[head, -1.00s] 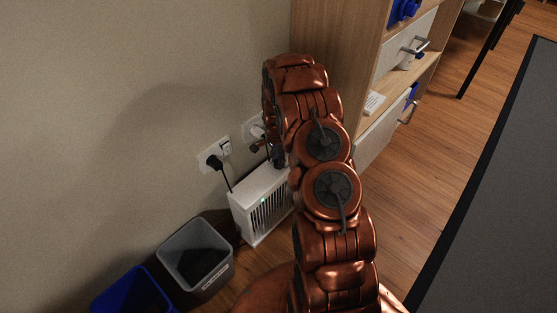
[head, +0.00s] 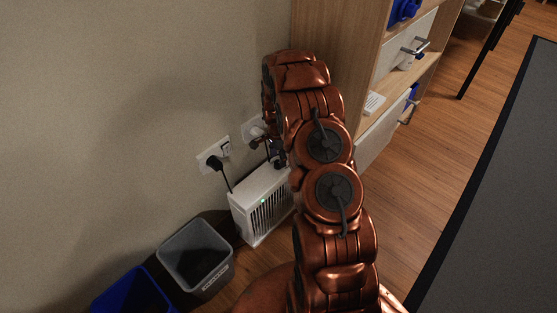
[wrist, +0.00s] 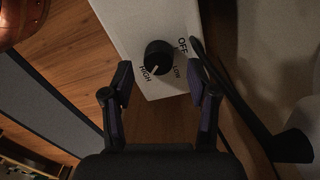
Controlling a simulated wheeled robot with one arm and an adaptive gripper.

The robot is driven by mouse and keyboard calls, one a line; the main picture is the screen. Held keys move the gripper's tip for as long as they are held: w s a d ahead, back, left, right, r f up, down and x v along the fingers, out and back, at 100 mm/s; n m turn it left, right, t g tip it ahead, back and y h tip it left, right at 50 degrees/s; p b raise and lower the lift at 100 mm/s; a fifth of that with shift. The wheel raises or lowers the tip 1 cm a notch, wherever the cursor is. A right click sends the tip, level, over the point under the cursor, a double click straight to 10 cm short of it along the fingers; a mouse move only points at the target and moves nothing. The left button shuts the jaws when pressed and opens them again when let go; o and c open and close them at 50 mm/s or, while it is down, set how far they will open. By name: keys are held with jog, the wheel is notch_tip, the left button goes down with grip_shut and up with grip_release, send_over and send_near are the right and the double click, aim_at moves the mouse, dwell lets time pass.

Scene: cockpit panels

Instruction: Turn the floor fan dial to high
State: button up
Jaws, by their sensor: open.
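The floor fan (head: 260,204) is a white box with a dark grille, standing on the floor by the wall. In the wrist view its top panel (wrist: 128,20) carries a round black dial (wrist: 158,55) with OFF, LOW and HIGH labels. A pale mark on the dial's lower left edge points toward HIGH. My gripper (wrist: 161,80) is open and empty, with one fingertip on each side of the dial in the picture; no contact is visible. In the head view my arm hides most of the gripper and the dial.
A black plug and cord (head: 215,163) hang from the wall outlet left of the fan. A grey bin (head: 195,257) and a blue bin (head: 133,293) stand at the lower left. A wooden shelf unit (head: 340,45) stands behind my arm, and a dark tabletop (head: 490,200) lies right.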

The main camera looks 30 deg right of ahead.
notch_tip(320, 180, up, 10)
jog(key=shift+w, duration=0.2)
dwell(0.5)
notch_tip(320, 180, up, 16)
jog(key=n+p, duration=0.4)
jog(key=p, duration=0.2)
send_over(278, 161)
jog(key=s+a, duration=0.5)
jog(key=a, duration=0.2)
jog(key=s+a+r+n+p, duration=0.3)
jog(key=s+a+r+p, duration=0.15)
jog(key=r, duration=0.35)
jog(key=s+a+r+n+p, duration=0.2)
jog(key=s+a+r+p, duration=0.3)
jog(key=r, duration=0.4)
jog(key=s+a+r+n+p, duration=0.2)
jog(key=s+r, duration=0.3)
jog(key=s, duration=0.3)
jog(key=s+a+r+n+g+p, duration=0.1)
jog(key=s+a+r+n+p, duration=0.2)
jog(key=s, duration=0.5)
jog(key=s+a+r+n+p, duration=0.3)
jog(key=s+r+p, duration=0.3)
jog(key=s+r, duration=0.2)
jog(key=shift+r+n, duration=0.55)
jog(key=shift+n, duration=0.35)
